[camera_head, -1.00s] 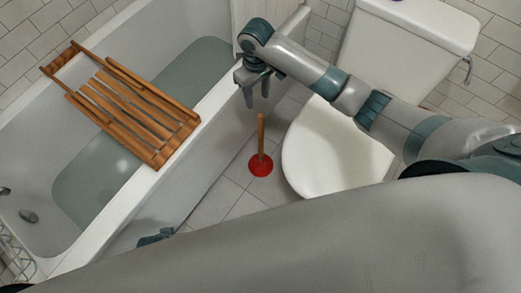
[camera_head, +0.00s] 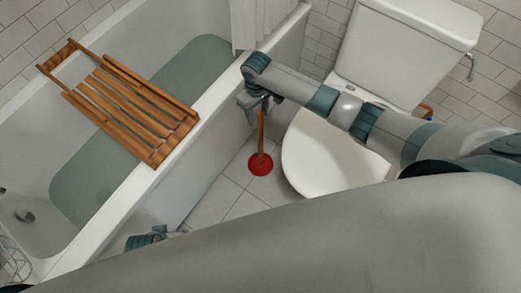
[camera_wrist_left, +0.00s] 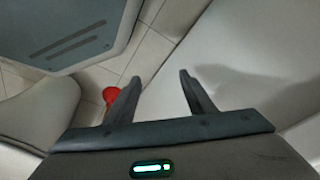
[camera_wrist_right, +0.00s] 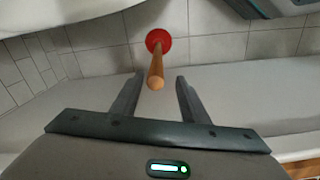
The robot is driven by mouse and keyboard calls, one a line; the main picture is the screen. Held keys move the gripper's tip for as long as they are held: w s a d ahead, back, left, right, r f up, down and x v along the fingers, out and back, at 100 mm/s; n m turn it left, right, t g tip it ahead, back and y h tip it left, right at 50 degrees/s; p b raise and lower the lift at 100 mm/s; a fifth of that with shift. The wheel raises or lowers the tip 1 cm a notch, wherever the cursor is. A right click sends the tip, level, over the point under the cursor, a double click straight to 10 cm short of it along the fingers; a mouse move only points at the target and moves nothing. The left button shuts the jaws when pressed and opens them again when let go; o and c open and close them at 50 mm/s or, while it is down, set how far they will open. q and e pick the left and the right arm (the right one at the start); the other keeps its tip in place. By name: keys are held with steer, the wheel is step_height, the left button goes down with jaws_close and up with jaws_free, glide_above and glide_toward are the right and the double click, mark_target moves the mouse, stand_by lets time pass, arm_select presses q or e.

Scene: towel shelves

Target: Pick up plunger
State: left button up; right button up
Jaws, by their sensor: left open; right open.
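The plunger stands upright on the tiled floor between the tub and the toilet, with a red cup (camera_head: 260,164) and a wooden handle (camera_head: 261,132). My right gripper (camera_head: 257,114) is at the top of the handle. In the right wrist view the handle (camera_wrist_right: 156,72) points up toward the space between the fingers of my right gripper (camera_wrist_right: 156,90), which are open and apart from it. In the left wrist view my left gripper (camera_wrist_left: 158,82) is open and empty, with part of the red cup (camera_wrist_left: 110,95) beyond its left finger.
The white bathtub (camera_head: 172,175) runs along the left, with a wooden rack (camera_head: 128,108) across it. The white toilet (camera_head: 330,155) stands close to the plunger's right. Bare floor tiles (camera_head: 225,200) lie in front of the plunger.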

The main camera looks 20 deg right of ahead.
mark_target(260, 122)
steer(key=shift+f, duration=0.1)
steer(key=shift+d+f, duration=0.15)
steer(key=shift+f, duration=0.1)
steer(key=f, duration=0.4)
steer(key=shift+s+d+b, duration=0.2)
steer(key=shift+d+b, duration=0.2)
steer(key=shift+f, duration=0.25)
arm_select(q)
steer(key=v, duration=0.2)
steer(key=shift+r, duration=0.3)
steer(key=shift+f, duration=0.1)
arm_select(e)
jaws_close()
